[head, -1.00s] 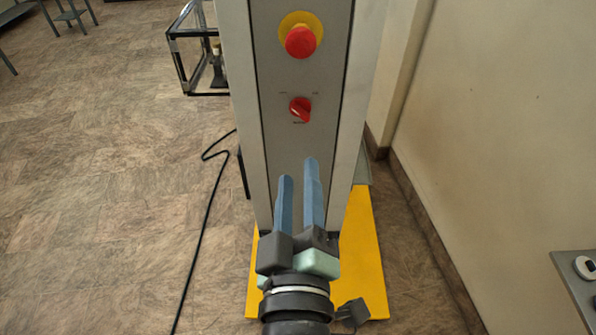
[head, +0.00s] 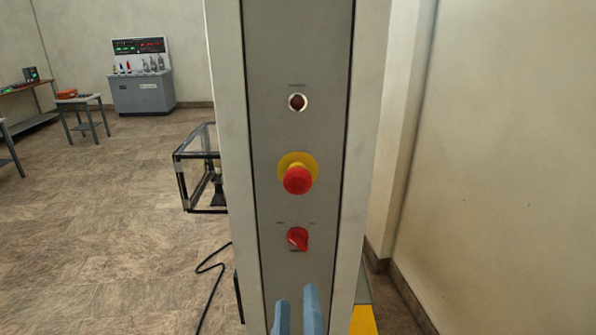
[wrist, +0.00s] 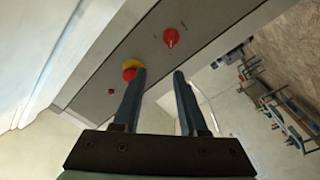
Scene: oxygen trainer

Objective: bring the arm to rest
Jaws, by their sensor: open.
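My gripper (head: 297,302) shows only its two blue fingers at the bottom edge of the head view, in front of the grey column's panel and below the red rotary switch (head: 298,239). In the wrist view my gripper (wrist: 162,82) is open, with an empty gap between its fingers. The grey column (head: 268,60) carries a dark red lamp (head: 298,102), a red emergency stop button on a yellow ring (head: 297,178) and the switch. One fingertip overlaps the edge of the emergency stop (wrist: 131,70) in the wrist view; I cannot tell the distance.
A black-framed clear case (head: 200,172) stands left of the column, with a black cable (head: 212,285) on the floor. A yellow base plate (head: 363,320) shows at the column's foot. A wall (head: 490,150) stands to the right. Open floor (head: 110,210) lies left, with a grey console (head: 142,92) far back.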

